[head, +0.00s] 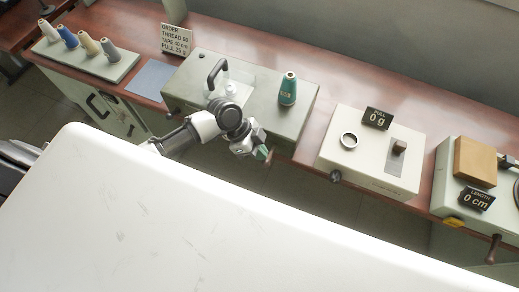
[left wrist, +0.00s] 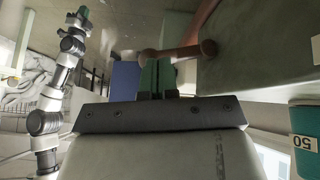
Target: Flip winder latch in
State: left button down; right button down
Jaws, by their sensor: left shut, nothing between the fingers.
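The winder (head: 205,95) is a grey-green box on the bench with a green thread cone (head: 288,90) on top. A brown lever with a round knob, apparently the latch (head: 270,158), shows at its front edge. In the left wrist view the brown lever (left wrist: 184,52) lies just beyond the fingertips; I cannot tell whether they touch it. My left gripper (head: 262,153) is shut and empty at the winder's front side; its green fingers show in the left wrist view (left wrist: 157,78). My right gripper (left wrist: 82,13) is small in the left wrist view, its jaws unclear.
A pull gauge box (head: 336,150) reading 0 g and a length counter (head: 445,185) reading 0 cm stand to the right. Several thread cones stand on a tray (head: 115,70) at left, near an order sign (head: 176,38). A large white surface (head: 200,230) fills the foreground.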

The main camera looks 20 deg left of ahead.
pick_arm(q)
jog(key=shift+s+f+t, duration=0.2)
jog(key=shift+f+t, duration=0.1)
jog(key=m+t+b, duration=0.1)
jog(key=t, duration=0.1)
jog(key=s+f+t+b, duration=0.1)
jog(key=t+b, duration=0.1)
jog(key=shift+s+m, duration=0.15)
jog(key=shift+m, duration=0.25)
dwell(0.8)
dwell(0.3)
